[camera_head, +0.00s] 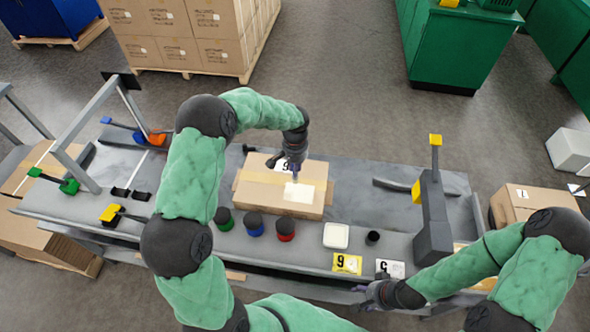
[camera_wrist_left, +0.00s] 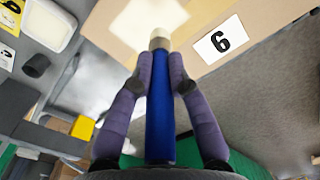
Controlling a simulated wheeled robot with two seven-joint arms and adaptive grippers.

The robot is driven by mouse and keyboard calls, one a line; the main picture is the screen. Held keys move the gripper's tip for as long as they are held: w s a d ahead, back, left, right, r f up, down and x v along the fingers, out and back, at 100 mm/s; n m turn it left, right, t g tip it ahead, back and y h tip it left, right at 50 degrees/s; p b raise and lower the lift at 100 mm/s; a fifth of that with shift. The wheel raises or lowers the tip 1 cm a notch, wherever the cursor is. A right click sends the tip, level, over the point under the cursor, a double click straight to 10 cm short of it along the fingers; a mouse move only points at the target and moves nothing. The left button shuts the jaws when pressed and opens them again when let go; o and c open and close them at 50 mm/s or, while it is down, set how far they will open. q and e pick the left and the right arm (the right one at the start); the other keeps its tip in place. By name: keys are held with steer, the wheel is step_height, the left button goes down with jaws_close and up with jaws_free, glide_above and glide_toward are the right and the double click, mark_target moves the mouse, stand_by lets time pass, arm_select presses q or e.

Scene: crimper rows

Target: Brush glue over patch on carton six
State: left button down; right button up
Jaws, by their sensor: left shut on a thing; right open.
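The brown carton (camera_head: 250,197) lies on the grey bench, with a strip of tape and a label "6" (camera_head: 286,166); the label also shows in the wrist view (camera_wrist_left: 220,42). A pale patch (camera_head: 298,193) is on its top, and also shows in the wrist view (camera_wrist_left: 145,20). My left gripper (camera_head: 294,170) is over the carton, shut on a blue-handled brush (camera_wrist_left: 160,115). The brush's pale tip (camera_wrist_left: 160,38) overlaps the patch's edge in the wrist view; I cannot tell if it touches. My right gripper (camera_head: 368,295) is open and empty at the bench's front edge.
Jars with green (camera_head: 223,218), blue (camera_head: 254,224) and red (camera_head: 285,230) bands, a white dish (camera_head: 336,235) and a black cup (camera_head: 372,237) stand before the carton. A yellow "6" card (camera_head: 347,263) lies in front. A dark grey stand (camera_head: 433,220) rises at right.

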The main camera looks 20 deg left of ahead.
arm_select(q)
steer(key=shift+r+p, duration=0.55)
steer(key=shift+r, duration=0.65)
steer(key=shift+s+a, duration=0.1)
